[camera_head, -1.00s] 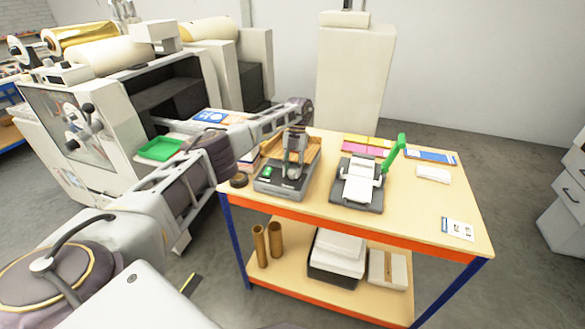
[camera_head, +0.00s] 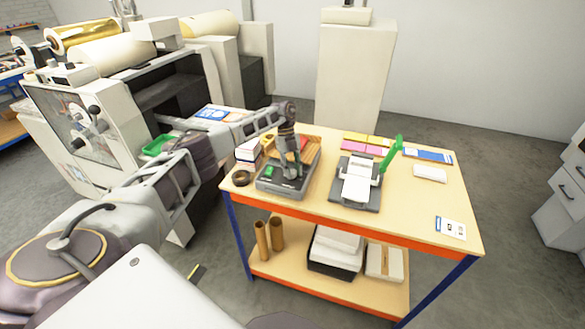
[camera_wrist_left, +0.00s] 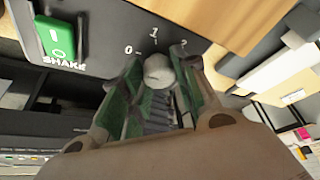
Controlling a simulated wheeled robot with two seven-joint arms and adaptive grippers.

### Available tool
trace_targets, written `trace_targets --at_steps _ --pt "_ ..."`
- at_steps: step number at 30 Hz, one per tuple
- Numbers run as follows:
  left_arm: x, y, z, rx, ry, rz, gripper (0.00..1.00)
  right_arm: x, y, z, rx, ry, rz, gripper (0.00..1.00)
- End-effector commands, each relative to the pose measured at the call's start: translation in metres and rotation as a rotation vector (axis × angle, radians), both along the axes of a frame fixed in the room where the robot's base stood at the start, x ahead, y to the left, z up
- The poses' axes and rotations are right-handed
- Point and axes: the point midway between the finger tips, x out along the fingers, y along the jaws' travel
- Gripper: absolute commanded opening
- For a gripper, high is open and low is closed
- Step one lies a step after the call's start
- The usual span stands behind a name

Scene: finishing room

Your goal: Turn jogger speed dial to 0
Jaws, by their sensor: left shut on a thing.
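The jogger (camera_head: 266,188) is a dark grey box with a wooden tray (camera_head: 308,145) on top, at the left end of the table. Its front panel carries a green SHAKE switch (camera_wrist_left: 56,38), left of the dial in the left wrist view. The speed dial (camera_wrist_left: 158,70) is a pale round knob, with printed marks 0, 1 and 2 around its far side. My left gripper (camera_head: 291,174) reaches down onto the panel and is shut on the dial, one finger on each side. The fingers partly cover the dial, and I cannot tell which mark it points to. My right gripper is out of view.
A grey device with white paper and a green lever (camera_head: 391,154) stands right of the jogger. A tape roll (camera_head: 241,178) lies to its left. Coloured pads and cards lie further right on the table (camera_head: 410,212). A large machine stands behind my left arm.

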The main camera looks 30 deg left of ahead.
Motion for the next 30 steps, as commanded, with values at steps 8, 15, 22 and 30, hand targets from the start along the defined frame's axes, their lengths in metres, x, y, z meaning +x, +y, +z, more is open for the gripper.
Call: trace_targets --at_steps 8,15,22,30 --pt "0.001 0.0007 0.0017 0.0 -0.004 0.045 0.06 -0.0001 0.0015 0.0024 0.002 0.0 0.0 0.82" --pt "0.0011 0.0009 0.0014 0.0 -0.004 0.046 0.06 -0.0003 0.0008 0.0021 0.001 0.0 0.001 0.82" --pt "0.0009 0.0008 0.0012 0.0 -0.004 0.045 0.48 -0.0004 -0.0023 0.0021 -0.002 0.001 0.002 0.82" --pt "0.0003 0.0005 0.0003 0.0 -0.002 0.044 0.5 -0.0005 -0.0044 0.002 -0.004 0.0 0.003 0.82"
